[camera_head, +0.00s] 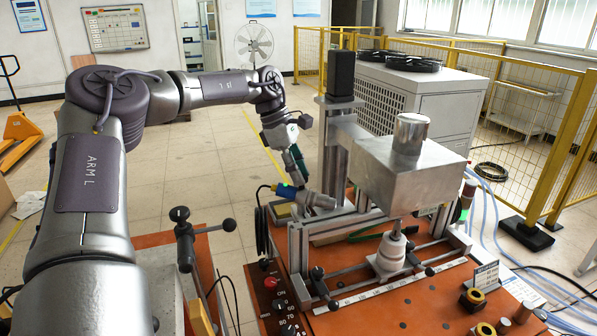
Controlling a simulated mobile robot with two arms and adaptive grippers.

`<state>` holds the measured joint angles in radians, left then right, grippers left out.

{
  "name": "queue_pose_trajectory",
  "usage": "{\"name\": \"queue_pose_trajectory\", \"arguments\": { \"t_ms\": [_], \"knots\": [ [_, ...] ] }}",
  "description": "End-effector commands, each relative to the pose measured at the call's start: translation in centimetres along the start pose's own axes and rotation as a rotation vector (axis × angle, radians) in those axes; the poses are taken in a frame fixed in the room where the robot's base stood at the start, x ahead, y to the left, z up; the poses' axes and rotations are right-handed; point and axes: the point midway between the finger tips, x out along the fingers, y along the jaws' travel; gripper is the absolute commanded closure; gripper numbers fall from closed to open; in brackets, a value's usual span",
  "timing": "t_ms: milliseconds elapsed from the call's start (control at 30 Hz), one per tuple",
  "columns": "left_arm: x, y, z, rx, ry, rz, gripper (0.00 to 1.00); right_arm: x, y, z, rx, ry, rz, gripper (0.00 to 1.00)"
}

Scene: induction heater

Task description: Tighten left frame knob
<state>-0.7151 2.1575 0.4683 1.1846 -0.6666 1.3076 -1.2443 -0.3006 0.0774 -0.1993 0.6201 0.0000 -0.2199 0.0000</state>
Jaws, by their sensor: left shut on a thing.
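The heater's metal frame (297,250) stands on an orange bench. A black knob (318,272) sits at its front left, and another black knob (429,271) at its front right. I cannot tell which knob is the left frame knob. My left gripper (300,176) points down behind the front-left knob, beside the upright column, and is apart from that knob. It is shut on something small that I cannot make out. A grey cylinder (318,200) with a blue and yellow connector (284,190) is just below it. My right gripper is not in view.
A silver block (410,172) overhangs the frame above a white stepped cone (391,250). A black-handled clamp (184,235) stands at the left. Ring-shaped parts (472,300) lie on the bench's right. A yellow fence (572,140) and white cabinet (440,100) are behind.

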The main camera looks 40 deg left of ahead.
Motion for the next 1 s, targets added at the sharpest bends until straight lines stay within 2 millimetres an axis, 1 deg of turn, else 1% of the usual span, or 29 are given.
{"name": "queue_pose_trajectory", "arguments": {
  "t_ms": [200,400,933,967,1000],
  "knots": [
    [0.05,0.11,-0.05,0.106,0.003,-0.045,1.0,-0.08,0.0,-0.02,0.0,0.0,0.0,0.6],
    [0.04,0.14,-0.02,0.16,0.003,-0.066,1.0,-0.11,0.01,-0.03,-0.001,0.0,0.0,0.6],
    [0.06,0.12,-0.03,0.178,0.003,-0.074,1.0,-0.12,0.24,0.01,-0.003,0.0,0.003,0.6],
    [0.06,0.12,-0.03,0.178,0.003,-0.074,0.63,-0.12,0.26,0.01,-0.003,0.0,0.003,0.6],
    [0.06,0.12,-0.03,0.178,0.003,-0.074,0.57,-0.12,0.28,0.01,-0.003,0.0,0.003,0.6]
  ]
}}
